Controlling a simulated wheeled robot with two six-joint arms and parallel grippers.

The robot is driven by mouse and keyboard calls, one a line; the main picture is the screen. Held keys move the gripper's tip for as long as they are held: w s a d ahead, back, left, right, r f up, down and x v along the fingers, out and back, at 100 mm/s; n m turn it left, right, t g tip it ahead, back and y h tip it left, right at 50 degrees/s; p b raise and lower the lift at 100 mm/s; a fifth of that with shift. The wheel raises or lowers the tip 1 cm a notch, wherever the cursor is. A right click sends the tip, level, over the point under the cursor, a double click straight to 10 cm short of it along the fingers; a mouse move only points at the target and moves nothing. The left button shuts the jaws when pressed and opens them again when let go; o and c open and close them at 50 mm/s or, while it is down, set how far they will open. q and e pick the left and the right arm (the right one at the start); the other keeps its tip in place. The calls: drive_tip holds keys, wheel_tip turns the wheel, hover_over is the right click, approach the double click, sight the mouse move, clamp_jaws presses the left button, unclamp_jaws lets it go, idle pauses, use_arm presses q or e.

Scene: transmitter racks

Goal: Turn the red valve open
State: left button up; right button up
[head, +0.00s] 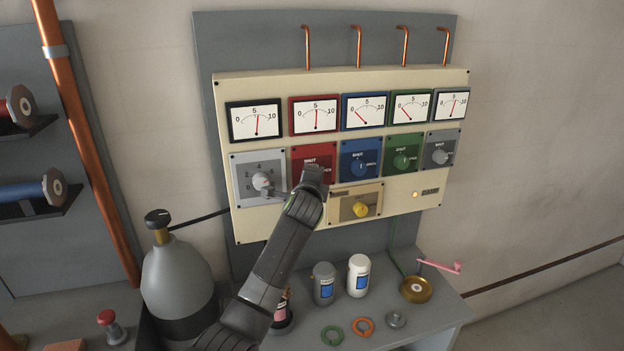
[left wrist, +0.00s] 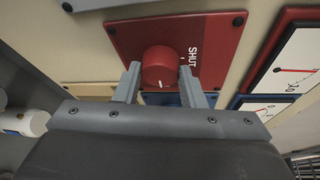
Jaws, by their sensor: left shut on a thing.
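The red valve is a round red knob (left wrist: 160,66) on a red plate (head: 312,157) marked SHUT, on the cream panel. My left gripper (head: 312,176) reaches up to the plate and hides the knob in the head view. In the left wrist view its fingers (left wrist: 160,80) stand on both sides of the knob, shut on it. A white mark shows on the knob's lower edge in that view, on the side towards the blue plate, away from SHUT. The red-framed meter (head: 315,116) above has its needle near 5. My right gripper is not in view.
A blue valve (head: 361,165) sits close right of the red plate, with a green valve (head: 403,160) beyond. A grey selector (head: 262,181) is to its left and a yellow knob (head: 360,209) lower right. Bottles and rings stand on the shelf (head: 430,312) below.

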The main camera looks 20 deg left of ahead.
use_arm(q)
drive_tip(key=shift+f, duration=0.1)
drive_tip(key=o, duration=1)
drive_tip(key=shift+s, duration=0.1)
drive_tip(key=shift+b+v, duration=2.95)
drive_tip(key=shift+v, duration=5.65)
